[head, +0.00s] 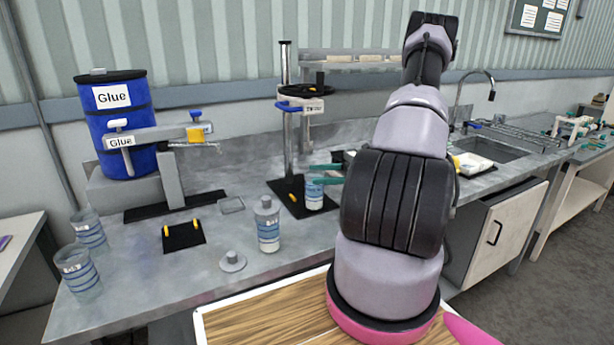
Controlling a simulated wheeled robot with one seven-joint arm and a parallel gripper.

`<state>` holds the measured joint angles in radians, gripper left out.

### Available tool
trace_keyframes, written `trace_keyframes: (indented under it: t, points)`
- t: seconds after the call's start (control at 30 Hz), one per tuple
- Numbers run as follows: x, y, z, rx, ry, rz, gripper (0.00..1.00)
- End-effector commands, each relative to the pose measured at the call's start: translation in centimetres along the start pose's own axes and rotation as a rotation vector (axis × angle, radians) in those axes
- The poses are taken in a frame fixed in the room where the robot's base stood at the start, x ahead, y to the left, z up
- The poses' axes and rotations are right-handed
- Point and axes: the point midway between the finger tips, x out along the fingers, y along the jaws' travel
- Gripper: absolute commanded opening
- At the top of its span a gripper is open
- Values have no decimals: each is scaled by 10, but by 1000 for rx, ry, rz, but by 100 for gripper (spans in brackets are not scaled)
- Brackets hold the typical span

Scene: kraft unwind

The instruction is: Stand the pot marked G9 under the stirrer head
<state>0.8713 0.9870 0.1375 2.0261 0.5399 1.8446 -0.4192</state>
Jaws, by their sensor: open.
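A pot with a blue and white label (314,195) stands upright on the dark base plate of the stirrer stand (289,130), close to its post. The stirrer head (304,91) is on the post above it. My gripper (312,174) has its two green fingers apart at this pot's upper part; the lower finger crosses in front of it. I cannot tell if they touch it. A similar capped pot (268,225) stands on the bench nearer me. Two more pots stand at the left end, one behind (89,230) and one in front (79,272). No G9 mark is readable.
A blue Glue drum (118,125) with a tap stands at the back left. A black pad with yellow pegs (184,236) and a grey lid (232,261) lie on the bench (175,285). My arm hides the bench's middle right. A sink (490,148) is further right.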

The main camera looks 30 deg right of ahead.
Motion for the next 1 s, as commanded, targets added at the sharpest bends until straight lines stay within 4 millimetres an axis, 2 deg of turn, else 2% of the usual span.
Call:
trace_keyframes:
  t: [0.03,0.2,0.4,1.0]
  points:
    - [-14,-1,0,-1,1,-5,99]
    - [-47,0,0,1,0,-3,99]
    - [-69,0,0,1,-1,0,99]
    - [-72,0,0,1,0,1,99]
